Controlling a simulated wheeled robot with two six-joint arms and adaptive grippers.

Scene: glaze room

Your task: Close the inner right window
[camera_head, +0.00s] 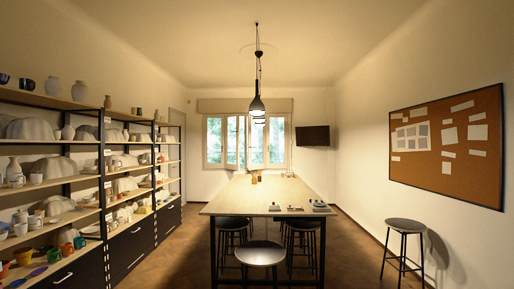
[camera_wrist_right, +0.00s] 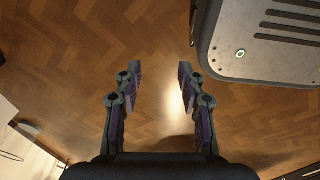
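The window (camera_head: 245,142) is in the middle of the far wall, beyond the long table, small and distant in the head view. It has several white-framed panes side by side, with green foliage behind. A sash left of the middle seems to stand at an angle, its lower edge reaching below the others; I cannot tell how far each sash is open. My right gripper (camera_wrist_right: 160,68) shows in the right wrist view, its two fingers apart with only wooden floor between and below them. It is empty and far from the window. My left gripper is not in view.
A long table (camera_head: 262,195) with small items on it fills the middle, with stools (camera_head: 260,255) around it. Pottery shelves (camera_head: 100,170) line the left wall. A stool (camera_head: 405,228) stands at the right under a corkboard (camera_head: 447,145).

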